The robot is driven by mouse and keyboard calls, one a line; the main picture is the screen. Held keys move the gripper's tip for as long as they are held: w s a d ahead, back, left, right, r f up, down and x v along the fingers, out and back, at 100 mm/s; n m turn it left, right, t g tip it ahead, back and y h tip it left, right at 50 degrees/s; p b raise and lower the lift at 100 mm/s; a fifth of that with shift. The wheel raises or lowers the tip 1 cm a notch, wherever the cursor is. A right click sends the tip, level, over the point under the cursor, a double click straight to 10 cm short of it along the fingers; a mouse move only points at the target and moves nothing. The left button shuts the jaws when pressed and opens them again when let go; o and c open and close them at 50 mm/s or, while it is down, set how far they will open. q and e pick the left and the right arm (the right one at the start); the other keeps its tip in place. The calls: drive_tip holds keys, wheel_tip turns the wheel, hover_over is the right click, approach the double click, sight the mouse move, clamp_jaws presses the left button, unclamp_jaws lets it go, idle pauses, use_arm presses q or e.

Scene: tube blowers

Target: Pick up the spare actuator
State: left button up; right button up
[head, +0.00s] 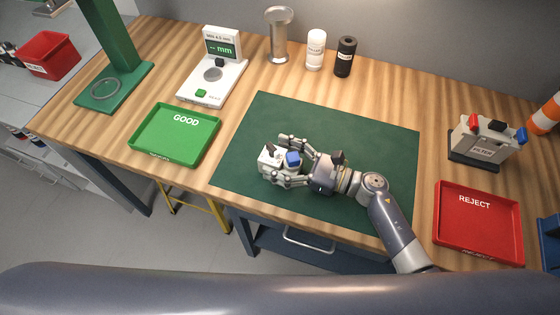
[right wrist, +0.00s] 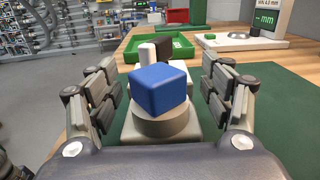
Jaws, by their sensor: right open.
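The likely spare actuator is a small white device (head: 267,160) with a blue block and a black part on top. It sits on the green mat. My right gripper (head: 278,161) is open around it, with fingers on either side. In the right wrist view, the blue block (right wrist: 160,89) stands on a round grey collar over a white base, between the spread fingers. Gaps show there between the fingers and the blue block. Contact lower down cannot be told. My left gripper is not in view.
The mat (head: 350,125) is otherwise clear. A metal cup (head: 279,35) and two small bottles stand at the back.

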drive_tip(key=c, duration=1.6)
drive_tip(key=shift+r, duration=0.1)
